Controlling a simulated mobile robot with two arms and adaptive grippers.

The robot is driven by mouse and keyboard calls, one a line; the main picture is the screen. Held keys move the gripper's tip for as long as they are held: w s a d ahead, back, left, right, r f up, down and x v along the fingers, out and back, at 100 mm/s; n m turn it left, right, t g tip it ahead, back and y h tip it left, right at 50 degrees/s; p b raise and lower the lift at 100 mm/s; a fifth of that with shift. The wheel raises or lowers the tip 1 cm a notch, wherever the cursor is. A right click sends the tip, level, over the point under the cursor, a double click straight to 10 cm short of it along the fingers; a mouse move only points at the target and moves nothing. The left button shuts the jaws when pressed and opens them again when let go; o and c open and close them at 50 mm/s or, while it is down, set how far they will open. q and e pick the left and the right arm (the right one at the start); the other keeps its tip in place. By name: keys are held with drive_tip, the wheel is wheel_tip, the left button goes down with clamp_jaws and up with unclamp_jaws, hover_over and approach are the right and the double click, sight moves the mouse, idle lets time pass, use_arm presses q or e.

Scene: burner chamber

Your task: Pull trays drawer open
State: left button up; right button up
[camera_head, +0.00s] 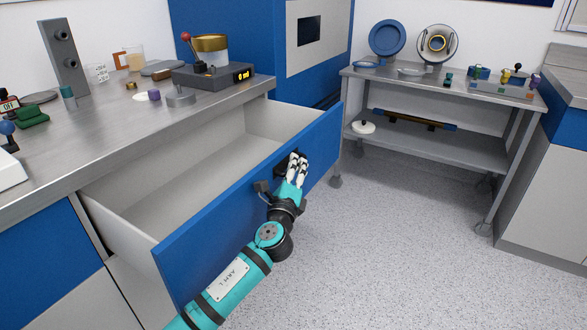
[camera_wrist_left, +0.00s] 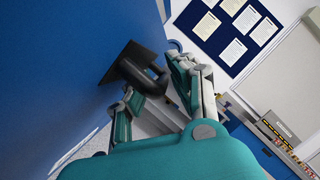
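The trays drawer (camera_head: 225,215) under the left counter stands well open, with a blue front and pale walls. Its visible inside is empty. A dark handle (camera_head: 262,187) sits on the front and also shows in the left wrist view (camera_wrist_left: 133,68). My left gripper (camera_head: 293,165) is at this handle, in front of the drawer. In the left wrist view its fingers (camera_wrist_left: 155,88) are apart, with the handle at and between their tips. Whether they press on it is unclear. My right gripper is not in view.
The left counter (camera_head: 130,130) holds a grey device with a display (camera_head: 215,76), cups and small items. A metal table (camera_head: 425,88) with plates and a lower shelf stands at the back right. Speckled floor (camera_head: 400,240) is clear right of the drawer.

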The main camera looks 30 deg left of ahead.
use_arm(q)
drive_tip(key=shift+s, duration=0.1)
drive_tip(key=v, duration=1.2)
